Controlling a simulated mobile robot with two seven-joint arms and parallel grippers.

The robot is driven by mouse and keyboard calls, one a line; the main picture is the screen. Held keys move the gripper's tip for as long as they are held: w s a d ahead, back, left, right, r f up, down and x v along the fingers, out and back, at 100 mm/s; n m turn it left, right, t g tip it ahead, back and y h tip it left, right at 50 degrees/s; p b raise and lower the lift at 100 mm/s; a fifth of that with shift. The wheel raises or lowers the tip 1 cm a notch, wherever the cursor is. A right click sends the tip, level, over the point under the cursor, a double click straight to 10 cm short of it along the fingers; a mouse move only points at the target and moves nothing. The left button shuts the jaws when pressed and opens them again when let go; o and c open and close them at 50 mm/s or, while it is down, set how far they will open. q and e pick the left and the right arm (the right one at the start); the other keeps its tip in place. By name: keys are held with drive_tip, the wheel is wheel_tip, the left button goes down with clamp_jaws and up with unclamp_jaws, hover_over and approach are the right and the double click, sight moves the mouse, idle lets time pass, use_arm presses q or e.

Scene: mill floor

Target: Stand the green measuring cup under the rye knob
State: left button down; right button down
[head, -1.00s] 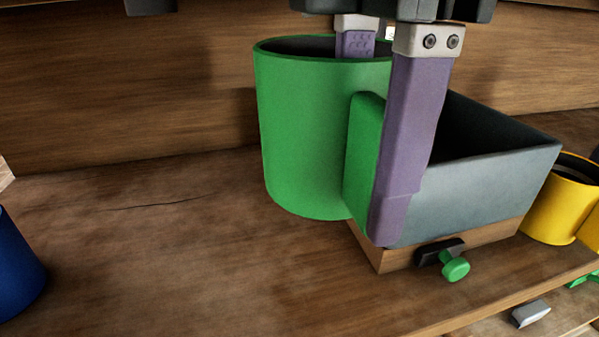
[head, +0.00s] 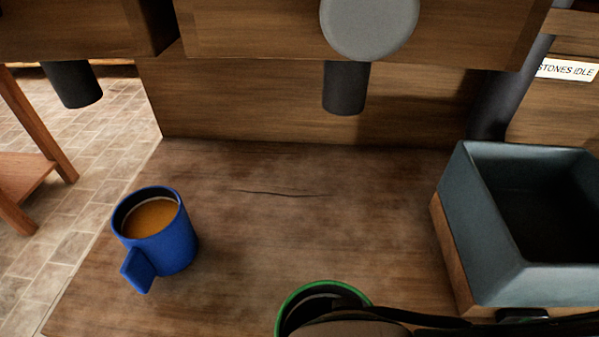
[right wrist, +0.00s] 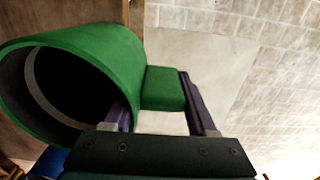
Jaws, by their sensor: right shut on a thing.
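The green measuring cup (head: 322,287) shows only its rim and dark inside at the bottom of the head view, partly hidden by my right arm. In the right wrist view the cup (right wrist: 125,50) looks tilted by the camera angle, with a pale ring inside and no contents visible. My right gripper (right wrist: 163,95) is shut on its handle (right wrist: 162,88). A grey round disc (head: 369,22), possibly a knob, is on the wooden housing above a dark spout (head: 345,88). No rye label is readable. My left gripper is not in view.
A blue cup (head: 168,243) with orange-brown contents stands at the bench's left, near a second dark spout (head: 73,84). A grey-blue bin (head: 475,240) on a wooden base stands at the right. The bench (head: 270,215) between them is clear.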

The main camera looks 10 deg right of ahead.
drive_tip(key=shift+w+d+f+b, duration=0.15)
drive_tip(key=shift+w+f+b, duration=0.1)
drive_tip(key=shift+w+b, duration=0.2)
drive_tip(key=w+d+b, duration=0.1)
drive_tip(key=w+b, duration=0.3)
drive_tip(key=w+d+f+b, duration=0.1)
drive_tip(key=w+b, duration=0.3)
drive_tip(key=w, duration=0.1)
drive_tip(key=w+d+b, duration=0.2)
drive_tip(key=w+b, duration=0.3)
drive_tip(key=shift+w+d+f, duration=0.1)
drive_tip(key=shift+w+f, duration=0.1)
drive_tip(key=shift+f, duration=0.7)
drive_tip(key=shift+s, duration=0.1)
drive_tip(key=shift+c, duration=0.6)
unclamp_jaws()
